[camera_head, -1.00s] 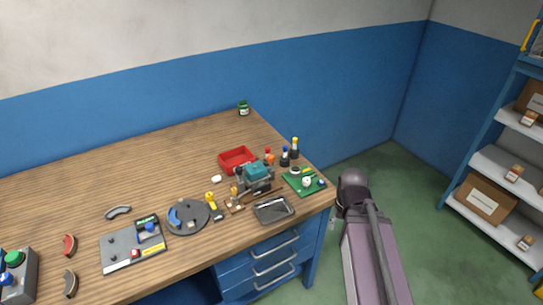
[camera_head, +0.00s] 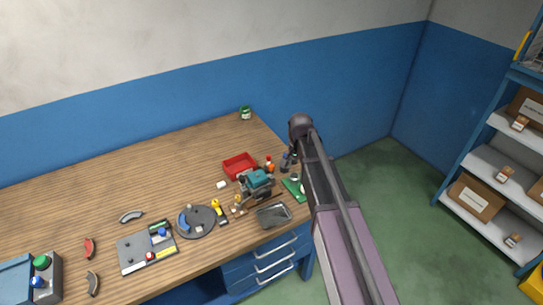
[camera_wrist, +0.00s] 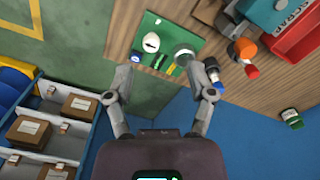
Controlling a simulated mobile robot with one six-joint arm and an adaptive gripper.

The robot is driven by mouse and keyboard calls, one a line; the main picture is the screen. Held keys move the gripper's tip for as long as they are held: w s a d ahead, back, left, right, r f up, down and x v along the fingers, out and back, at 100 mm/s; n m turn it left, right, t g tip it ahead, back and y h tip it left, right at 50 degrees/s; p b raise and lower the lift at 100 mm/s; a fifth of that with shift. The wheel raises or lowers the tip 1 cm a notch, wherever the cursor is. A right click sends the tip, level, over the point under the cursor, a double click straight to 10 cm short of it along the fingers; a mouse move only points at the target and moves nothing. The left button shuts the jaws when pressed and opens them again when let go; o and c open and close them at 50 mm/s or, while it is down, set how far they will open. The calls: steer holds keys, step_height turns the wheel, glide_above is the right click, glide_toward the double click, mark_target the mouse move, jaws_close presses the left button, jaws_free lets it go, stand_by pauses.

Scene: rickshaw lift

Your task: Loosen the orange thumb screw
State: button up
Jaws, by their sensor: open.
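In the wrist view an orange round piece (camera_wrist: 245,48) with a red-capped bottle or part beside it (camera_wrist: 252,72) lies right of my gripper. In the head view the orange piece (camera_head: 271,168) is small, just right of the teal vise (camera_head: 257,183); I cannot tell if it is the thumb screw. My gripper (camera_wrist: 165,78) is open and empty, its fingers wide apart over the edge of the green board. The right finger partly hides the dark bottles. In the head view my gripper cannot be made out behind my arm.
The green board (camera_wrist: 177,28) bears a white knob (camera_wrist: 152,43) and a grey cylinder (camera_wrist: 183,52). A red bin (camera_head: 240,166) stands behind the vise, and a grey tray (camera_head: 273,215) in front. A shelf (camera_head: 487,205) stands right.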

mark_target(271, 166)
steer(key=w+a+r+m+p, duration=0.2)
steer(key=w+a+r+p, duration=0.2)
steer(key=a, duration=0.5)
steer(key=w+r, duration=0.2)
steer(key=w, duration=0.1)
steer(key=shift+w+a+r+m+p, duration=0.15)
steer(key=shift+w+a+m+p, duration=0.2)
steer(key=shift+m+p, duration=0.05)
steer(key=shift+f, duration=0.2)
step_height(271, 166, down, 14)
steer(key=b, duration=1.3)
steer(key=shift+r+b, duration=0.25)
steer(key=shift+b, duration=0.15)
jaws_close()
